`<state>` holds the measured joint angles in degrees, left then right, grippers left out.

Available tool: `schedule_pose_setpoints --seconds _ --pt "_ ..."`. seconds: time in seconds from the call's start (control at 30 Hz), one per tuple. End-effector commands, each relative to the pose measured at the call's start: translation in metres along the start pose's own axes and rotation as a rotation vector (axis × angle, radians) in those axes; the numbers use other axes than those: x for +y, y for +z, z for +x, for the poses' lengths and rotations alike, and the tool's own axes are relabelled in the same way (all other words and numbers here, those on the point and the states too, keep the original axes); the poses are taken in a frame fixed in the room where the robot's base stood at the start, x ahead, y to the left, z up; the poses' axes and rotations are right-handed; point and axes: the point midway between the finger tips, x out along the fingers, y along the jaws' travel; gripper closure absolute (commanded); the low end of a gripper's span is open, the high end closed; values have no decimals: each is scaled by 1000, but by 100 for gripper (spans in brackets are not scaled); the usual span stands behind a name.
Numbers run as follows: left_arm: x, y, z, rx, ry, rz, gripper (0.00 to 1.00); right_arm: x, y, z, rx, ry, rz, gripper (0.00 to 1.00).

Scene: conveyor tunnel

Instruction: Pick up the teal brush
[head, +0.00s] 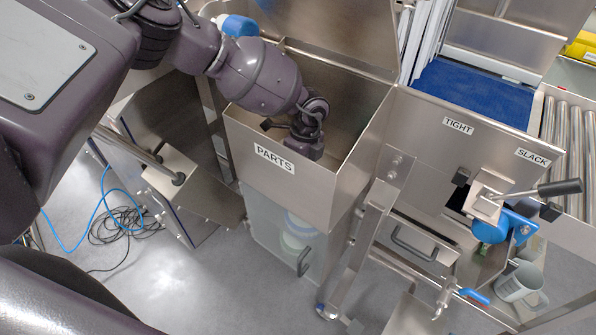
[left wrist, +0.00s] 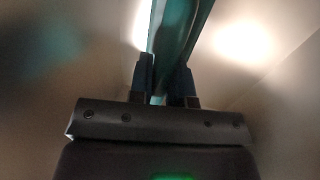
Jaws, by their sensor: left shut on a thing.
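My left gripper (head: 304,147) reaches down into the steel bin labelled PARTS (head: 335,185) in the head view. The bin's front wall hides its fingertips there. In the left wrist view the gripper (left wrist: 166,80) has its two dark fingers shut on a teal, glossy, long piece, the teal brush (left wrist: 180,35). The brush runs up and away from between the fingers, past the top of the picture. Its far end is out of view, and the brush is not visible in the head view. My right gripper is not in view.
The bin's steel walls stand close around my left gripper. A blue-and-white object (head: 238,26) is behind my arm. To the right are a lever (head: 545,190) by TIGHT and SLACK labels, a blue belt (head: 470,95) and rollers (head: 575,140). Cables (head: 120,225) lie on the floor.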

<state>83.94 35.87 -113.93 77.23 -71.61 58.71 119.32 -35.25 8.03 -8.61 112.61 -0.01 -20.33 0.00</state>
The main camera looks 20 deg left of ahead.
Motion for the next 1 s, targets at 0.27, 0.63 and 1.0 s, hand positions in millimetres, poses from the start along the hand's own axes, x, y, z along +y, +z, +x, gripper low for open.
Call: schedule_pose_setpoints --seconds 0.27,0.63,1.0 --pt "6 0 -37 1 -5 1 100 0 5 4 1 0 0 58" --pt "18 0 -91 1 -2 1 100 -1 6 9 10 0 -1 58" --pt "19 0 -98 1 -1 1 100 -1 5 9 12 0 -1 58"
